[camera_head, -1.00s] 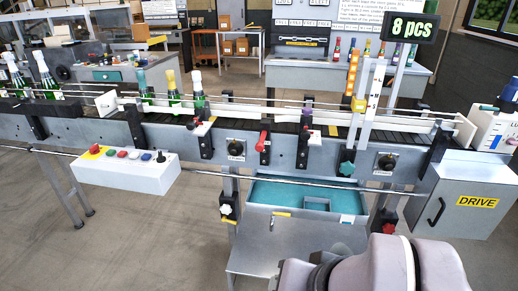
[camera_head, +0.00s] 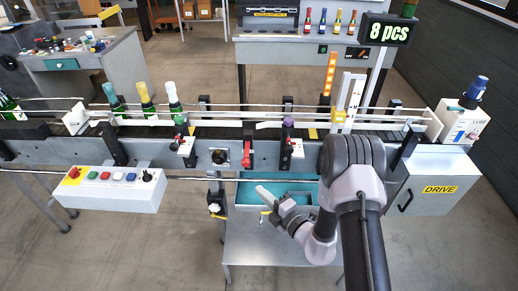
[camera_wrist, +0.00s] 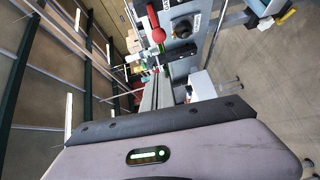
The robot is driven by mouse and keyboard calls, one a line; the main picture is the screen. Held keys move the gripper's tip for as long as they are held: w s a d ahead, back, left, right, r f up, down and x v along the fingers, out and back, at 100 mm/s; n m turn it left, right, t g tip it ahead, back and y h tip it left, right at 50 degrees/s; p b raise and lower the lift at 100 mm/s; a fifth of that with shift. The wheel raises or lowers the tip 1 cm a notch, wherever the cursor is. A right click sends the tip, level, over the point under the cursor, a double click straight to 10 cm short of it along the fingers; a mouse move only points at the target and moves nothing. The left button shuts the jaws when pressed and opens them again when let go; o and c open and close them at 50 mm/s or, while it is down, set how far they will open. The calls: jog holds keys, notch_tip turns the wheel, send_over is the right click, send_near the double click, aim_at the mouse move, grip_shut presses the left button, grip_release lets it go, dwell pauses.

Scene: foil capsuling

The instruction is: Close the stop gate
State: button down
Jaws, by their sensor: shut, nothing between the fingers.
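My gripper (camera_head: 268,198) is shut and empty, in front of the conveyor (camera_head: 50,149) and over the teal-lined tray below it. A purple-topped post (camera_head: 288,122) stands further right. In the wrist view a red ball handle (camera_wrist: 158,35) and a black knob (camera_wrist: 181,28) show on the conveyor side, apart from my gripper.
A white button box (camera_head: 108,190) hangs at the front left. The grey drive cabinet (camera_head: 430,190) stands at the right, below a white unit (camera_head: 462,122). A sign (camera_head: 388,31) reads "8 pcs". Floor is clear in front at left.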

jog(key=w+a+f+b, duration=0.1)
jog(key=w+a, duration=0.4)
jog(key=w, duration=0.6)
jog(key=shift+w+f+b, duration=0.4)
jog(key=shift+b, duration=0.2)
